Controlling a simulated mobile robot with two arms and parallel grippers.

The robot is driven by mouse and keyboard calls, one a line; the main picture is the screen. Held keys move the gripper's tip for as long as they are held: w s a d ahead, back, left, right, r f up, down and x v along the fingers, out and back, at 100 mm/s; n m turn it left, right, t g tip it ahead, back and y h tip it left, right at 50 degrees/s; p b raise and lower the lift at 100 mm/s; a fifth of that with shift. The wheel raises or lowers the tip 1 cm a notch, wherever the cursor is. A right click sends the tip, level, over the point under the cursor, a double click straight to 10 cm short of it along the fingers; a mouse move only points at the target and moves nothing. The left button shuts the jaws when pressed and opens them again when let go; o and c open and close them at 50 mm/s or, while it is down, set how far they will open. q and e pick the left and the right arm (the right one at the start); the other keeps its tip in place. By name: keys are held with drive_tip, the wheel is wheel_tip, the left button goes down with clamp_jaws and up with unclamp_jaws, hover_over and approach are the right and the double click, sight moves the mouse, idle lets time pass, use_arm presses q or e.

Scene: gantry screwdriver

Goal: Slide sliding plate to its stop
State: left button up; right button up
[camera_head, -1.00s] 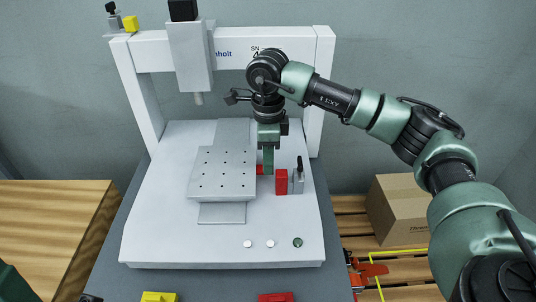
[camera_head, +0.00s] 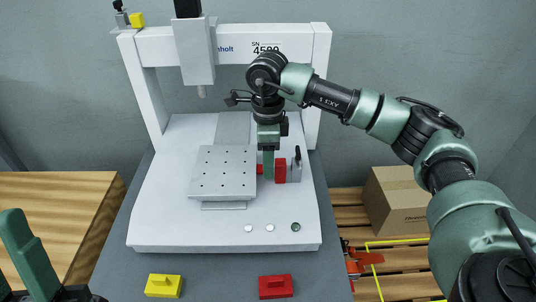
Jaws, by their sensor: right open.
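The sliding plate (camera_head: 222,174), light grey with several small holes, lies on the rail of the white gantry machine (camera_head: 160,215). A short strip of rail shows in front of it. A small red tab (camera_head: 259,169) sits at its right edge. My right gripper (camera_head: 268,164) points down just right of the tab, between it and a red block (camera_head: 281,171). It is open. Whether its fingers touch the tab cannot be told. My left gripper (camera_head: 34,262) shows partly at the lower left, cut off by the frame.
A grey metal clamp piece (camera_head: 295,170) stands right of the red block. The screwdriver head (camera_head: 194,55) hangs behind the plate. Buttons line the machine's front. A yellow block (camera_head: 164,285) and a red block (camera_head: 276,287) lie in front. A cardboard box (camera_head: 395,200) stands at right.

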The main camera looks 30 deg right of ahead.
wheel_tip(320, 180, up, 7)
drive_tip(key=shift+p, duration=1.15)
use_arm(q)
drive_tip(key=w+d+f+g+y, duration=0.1)
drive_tip(key=w+f+g+y, duration=0.1)
drive_tip(key=w+f+g, duration=0.4)
drive_tip(key=shift+w+d+f+g, duration=0.25)
drive_tip(key=shift+w+f, duration=0.2)
drive_tip(key=shift+w, duration=1.05)
use_arm(e)
drive_tip(key=shift+r, duration=0.35)
